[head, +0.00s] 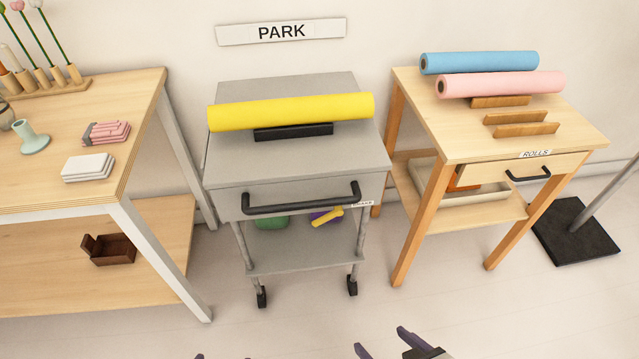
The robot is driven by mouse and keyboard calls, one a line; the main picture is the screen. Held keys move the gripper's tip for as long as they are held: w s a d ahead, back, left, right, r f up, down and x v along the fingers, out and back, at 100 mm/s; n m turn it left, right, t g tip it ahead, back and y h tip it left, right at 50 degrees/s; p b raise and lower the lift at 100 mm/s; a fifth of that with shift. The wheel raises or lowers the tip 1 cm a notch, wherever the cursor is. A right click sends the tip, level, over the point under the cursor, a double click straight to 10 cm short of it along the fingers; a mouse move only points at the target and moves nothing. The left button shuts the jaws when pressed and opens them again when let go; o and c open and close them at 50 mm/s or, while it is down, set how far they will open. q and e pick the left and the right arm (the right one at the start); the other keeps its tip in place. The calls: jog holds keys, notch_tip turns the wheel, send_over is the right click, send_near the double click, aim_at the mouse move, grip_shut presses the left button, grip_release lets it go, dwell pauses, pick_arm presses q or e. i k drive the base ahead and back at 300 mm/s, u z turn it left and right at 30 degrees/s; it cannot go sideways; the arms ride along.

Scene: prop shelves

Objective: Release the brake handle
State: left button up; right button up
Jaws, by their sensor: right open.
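The grey cart (230,165) stands against the wall under the PARK sign (281,31). A small yellow lever (328,216), which looks like the brake handle, shows under the cart's top at the right, tilted up to the right. A small label (362,204), apparently reading BRAKE, is just above and right of it. My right gripper (388,345) is open and empty at the bottom edge, in front of the cart and well apart from the lever. Only the two fingertips of my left gripper (224,357) show at the bottom edge; they are spread apart.
A black push handle (300,205) spans the cart's front above the lever. A yellow roll (291,111) lies on the cart's top. A wooden table (130,180) stands left, a small rolls table (440,138) right. The floor before the cart is clear.

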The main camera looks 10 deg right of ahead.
aim_at(337, 212)
jog(key=u, duration=1.1)
jog(key=k, duration=1.4)
jog(key=z, duration=1.55)
jog(key=i, duration=1)
